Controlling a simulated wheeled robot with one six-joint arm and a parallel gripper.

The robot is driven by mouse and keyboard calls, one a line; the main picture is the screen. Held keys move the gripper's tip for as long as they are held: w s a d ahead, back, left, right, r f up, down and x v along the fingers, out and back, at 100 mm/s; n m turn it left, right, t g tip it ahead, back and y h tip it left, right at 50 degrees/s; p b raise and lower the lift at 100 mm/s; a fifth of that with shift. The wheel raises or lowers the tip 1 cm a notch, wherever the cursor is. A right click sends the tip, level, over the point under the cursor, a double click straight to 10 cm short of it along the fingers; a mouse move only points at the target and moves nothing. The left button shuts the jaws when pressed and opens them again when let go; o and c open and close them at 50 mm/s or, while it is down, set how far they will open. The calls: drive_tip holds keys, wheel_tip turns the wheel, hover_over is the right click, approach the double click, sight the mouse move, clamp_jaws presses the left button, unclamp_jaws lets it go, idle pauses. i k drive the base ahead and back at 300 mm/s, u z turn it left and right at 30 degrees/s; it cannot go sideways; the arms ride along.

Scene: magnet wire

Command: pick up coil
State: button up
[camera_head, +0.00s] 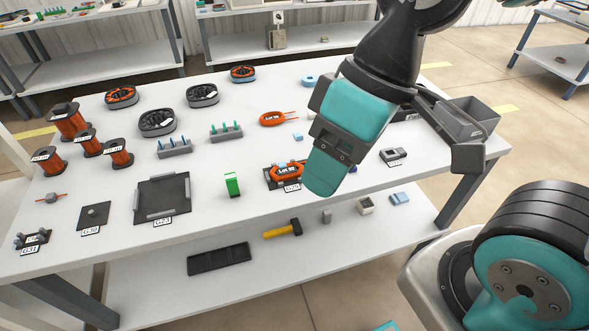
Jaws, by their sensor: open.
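Two orange coils with white lot labels lie on the white table. One coil (287,171) rests on a small dark plate tagged G29, just left of my gripper's teal finger. The other coil (272,119) lies farther back, with its lead ends pointing right. My gripper (397,167) is open and appears empty, above the right part of the table, with its teal finger on the left and its dark finger on the right. The teal finger's tip is close to the nearer coil in the picture; I cannot tell its height above the table.
Orange wire spools (68,121) stand at the left. Dark stator rings (157,123) sit farther back. A green block (232,184) stands left of the nearer coil. A grey bin (470,117) is at the right edge. A lower shelf holds a hammer (283,230). The front middle strip is fairly clear.

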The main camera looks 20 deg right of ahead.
sight(288, 171)
drive_tip(key=z, duration=0.05)
drive_tip(key=k, duration=1.1)
drive_tip(key=u, duration=1)
drive_tip(key=i, duration=1.4)
drive_tip(key=z, duration=0.65)
